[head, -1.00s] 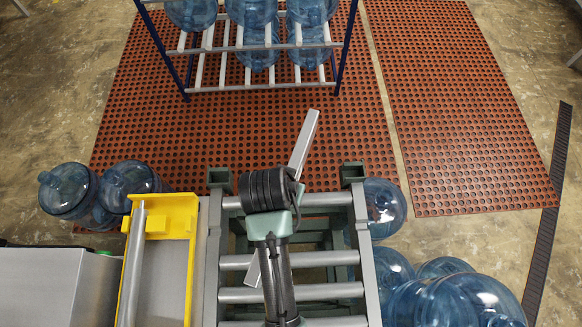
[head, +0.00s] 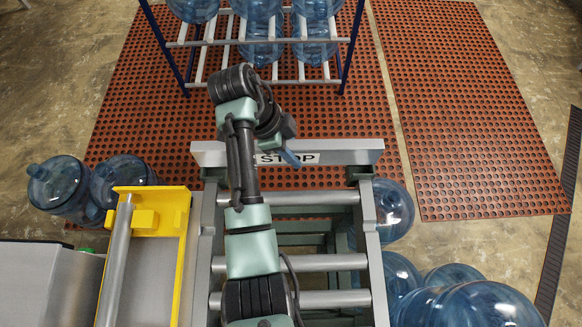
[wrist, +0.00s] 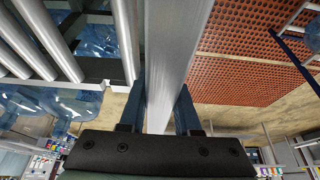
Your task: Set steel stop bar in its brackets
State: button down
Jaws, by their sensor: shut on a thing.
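The steel stop bar (head: 345,152), a flat grey bar with a STOP label, lies crosswise at the far end of the roller conveyor in the head view. My gripper (head: 289,157) is shut on it near its middle. In the wrist view, the bar (wrist: 172,45) runs between the two fingers of my gripper (wrist: 160,105).
Conveyor rollers (head: 325,263) lie on the near side of the bar. A yellow-framed unit (head: 184,250) stands at left. Blue jugs (head: 462,305) crowd the right side, and others (head: 60,186) stand at left. A jug rack (head: 345,60) stands beyond, on red matting (head: 140,110).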

notch_tip(320, 180, down, 7)
dwell(0.4)
jog(key=shift+r, duration=0.1)
jog(key=c, duration=0.6)
grip_release()
jog(key=v, duration=1.2)
